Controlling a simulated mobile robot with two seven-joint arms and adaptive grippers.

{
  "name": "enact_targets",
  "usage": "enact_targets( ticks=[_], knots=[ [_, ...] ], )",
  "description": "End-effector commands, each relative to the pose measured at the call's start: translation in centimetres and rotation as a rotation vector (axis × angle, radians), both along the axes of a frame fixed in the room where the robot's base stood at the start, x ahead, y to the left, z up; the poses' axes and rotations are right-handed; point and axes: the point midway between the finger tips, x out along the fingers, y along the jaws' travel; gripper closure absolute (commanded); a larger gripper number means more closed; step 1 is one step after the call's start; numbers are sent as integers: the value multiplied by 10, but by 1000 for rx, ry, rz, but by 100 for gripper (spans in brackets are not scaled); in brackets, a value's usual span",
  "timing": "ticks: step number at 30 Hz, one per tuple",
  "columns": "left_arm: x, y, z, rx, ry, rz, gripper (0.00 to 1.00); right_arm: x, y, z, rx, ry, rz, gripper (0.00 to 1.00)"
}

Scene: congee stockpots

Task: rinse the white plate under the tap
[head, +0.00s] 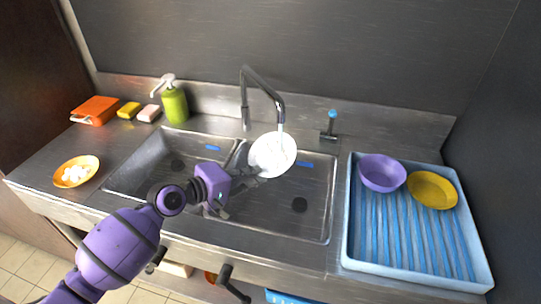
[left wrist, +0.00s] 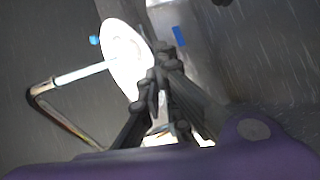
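A pale stream of water (head: 281,128) runs from the spout onto the plate. My left gripper (head: 254,178) is shut on the plate's near left edge. In the left wrist view the plate (left wrist: 126,58) sits at the fingertips (left wrist: 160,78), and the stream (left wrist: 85,73) meets its face. My right gripper is not in view.
The double sink (head: 310,232) lies below the plate. A blue tray (head: 352,240) at right holds a purple bowl (head: 382,173) and a yellow bowl (head: 432,189). A green soap bottle (head: 174,105), sponges and an orange bowl (head: 66,182) of white pieces stand at left.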

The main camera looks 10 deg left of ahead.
Motion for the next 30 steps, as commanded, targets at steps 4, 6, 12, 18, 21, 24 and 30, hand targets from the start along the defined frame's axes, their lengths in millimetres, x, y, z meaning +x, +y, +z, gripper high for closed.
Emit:
enact_targets(
  ticks=[4,6,12,18,21,24,30],
  knots=[
    [-2,-3,2,0,-2,1,100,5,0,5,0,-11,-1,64],
    [-2,-4,1,1,-2,0,100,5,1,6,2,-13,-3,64],
    [-2,-3,0,1,-1,0,100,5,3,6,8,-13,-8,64],
    [1,1,-1,1,2,0,100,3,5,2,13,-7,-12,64],
    [3,5,-2,3,2,1,100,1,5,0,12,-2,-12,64],
    [4,7,-2,1,1,1,100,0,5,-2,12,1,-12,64],
    [4,7,0,1,0,0,100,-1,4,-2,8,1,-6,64]
  ],
)
